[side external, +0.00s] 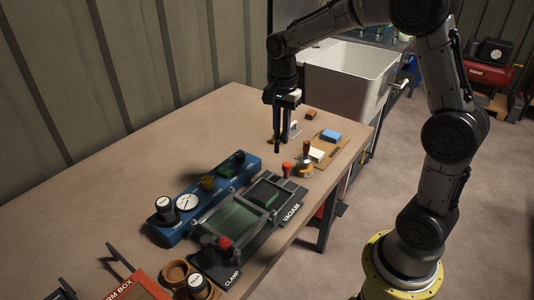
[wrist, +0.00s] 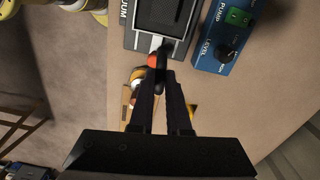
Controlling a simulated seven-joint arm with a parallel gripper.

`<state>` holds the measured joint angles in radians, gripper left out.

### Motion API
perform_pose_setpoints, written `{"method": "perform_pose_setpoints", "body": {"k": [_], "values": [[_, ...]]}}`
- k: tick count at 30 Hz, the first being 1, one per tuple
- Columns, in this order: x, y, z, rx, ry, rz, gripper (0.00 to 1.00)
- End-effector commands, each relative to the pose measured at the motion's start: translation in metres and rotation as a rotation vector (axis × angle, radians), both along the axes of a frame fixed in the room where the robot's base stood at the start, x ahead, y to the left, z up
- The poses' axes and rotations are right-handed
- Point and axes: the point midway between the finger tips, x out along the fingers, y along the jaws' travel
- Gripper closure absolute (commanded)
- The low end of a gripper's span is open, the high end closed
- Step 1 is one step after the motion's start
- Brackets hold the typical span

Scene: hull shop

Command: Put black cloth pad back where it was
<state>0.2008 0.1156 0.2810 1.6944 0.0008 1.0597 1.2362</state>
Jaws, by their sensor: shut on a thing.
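My gripper (wrist: 163,82) is shut on a small, narrow black thing (wrist: 161,62), which I take to be the black cloth pad; its full shape is hard to make out against the dark fingers. In the side view my gripper (side external: 279,148) points down above the table, behind the vacuum frame and apart from it. The dark held thing blends with the fingers there. The vacuum frame (side external: 293,212) lies at the table's right edge. It also shows at the top of the wrist view (wrist: 139,40).
A blue pump unit (side external: 171,222) with a gauge and knobs lies left of the frames. The clamp frame (side external: 205,258) is at the front. A red-topped knob (side external: 287,168) and a tan board (side external: 332,148) with small blocks stand near my gripper. The table's back left is clear.

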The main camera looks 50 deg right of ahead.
Motion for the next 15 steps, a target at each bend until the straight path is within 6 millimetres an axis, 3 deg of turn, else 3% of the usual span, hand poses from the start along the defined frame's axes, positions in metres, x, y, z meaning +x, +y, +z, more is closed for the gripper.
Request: {"method": "perform_pose_setpoints", "body": {"k": [3, 6, 11, 15], "values": [[-0.003, -0.033, 0.005, -0.001, -0.009, -0.065, 1.00], [-0.006, -0.050, 0.005, -0.002, -0.011, -0.108, 1.00], [-0.001, -0.062, 0.000, -0.003, -0.010, -0.134, 1.00], [0.024, -0.071, -0.012, -0.003, -0.010, -0.134, 1.00]]}}
